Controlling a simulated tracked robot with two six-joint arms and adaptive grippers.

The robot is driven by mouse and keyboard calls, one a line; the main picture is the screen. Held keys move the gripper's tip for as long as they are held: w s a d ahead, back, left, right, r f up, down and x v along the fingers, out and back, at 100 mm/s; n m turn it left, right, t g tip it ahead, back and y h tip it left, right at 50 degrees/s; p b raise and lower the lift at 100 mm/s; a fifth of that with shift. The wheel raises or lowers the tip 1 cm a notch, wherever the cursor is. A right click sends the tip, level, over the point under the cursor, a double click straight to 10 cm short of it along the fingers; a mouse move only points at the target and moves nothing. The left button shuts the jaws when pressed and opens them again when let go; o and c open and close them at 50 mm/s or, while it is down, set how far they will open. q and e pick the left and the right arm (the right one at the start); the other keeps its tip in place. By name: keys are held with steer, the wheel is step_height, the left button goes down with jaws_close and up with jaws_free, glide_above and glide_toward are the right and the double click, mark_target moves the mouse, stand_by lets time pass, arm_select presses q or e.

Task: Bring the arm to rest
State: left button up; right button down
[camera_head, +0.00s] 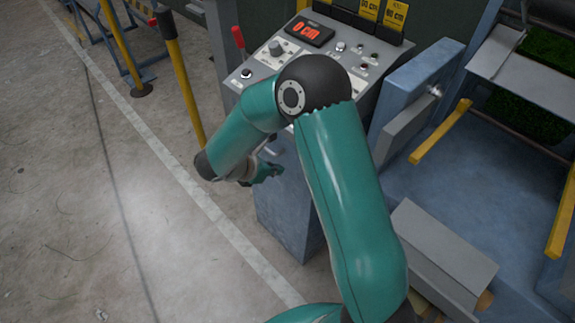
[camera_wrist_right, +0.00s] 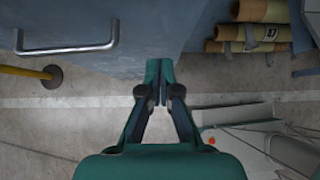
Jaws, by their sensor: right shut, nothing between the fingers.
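My right arm (camera_head: 345,190) is bent in front of the control console in the head view, its elbow over the panel. My right gripper (camera_head: 268,173) hangs beside the console's blue-grey front, partly hidden by the forearm. In the right wrist view the right gripper (camera_wrist_right: 158,85) is shut and empty, its two fingers together over the floor near the blue surface. My left gripper is in neither view.
The console (camera_head: 290,200) has a red "0 cm" display (camera_head: 307,29), knobs and a red lever (camera_head: 238,37). Yellow posts (camera_head: 185,90) stand to the left. A metal handle (camera_wrist_right: 68,48) and rolled tubes (camera_wrist_right: 255,25) show in the wrist view. Open floor (camera_head: 100,210) lies left.

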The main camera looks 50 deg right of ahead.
steer(key=v, duration=0.8)
steer(key=s+a+f+m+y, duration=0.6)
steer(key=a+f+m, duration=0.3)
steer(key=f, duration=0.3)
steer(key=s+a+f+m+t+y, duration=0.1)
steer(key=s+a+f+m+y, duration=0.6)
steer(key=a+f+m, duration=0.3)
steer(key=shift+s+a+f, duration=0.4)
steer(key=shift+f, duration=1.3)
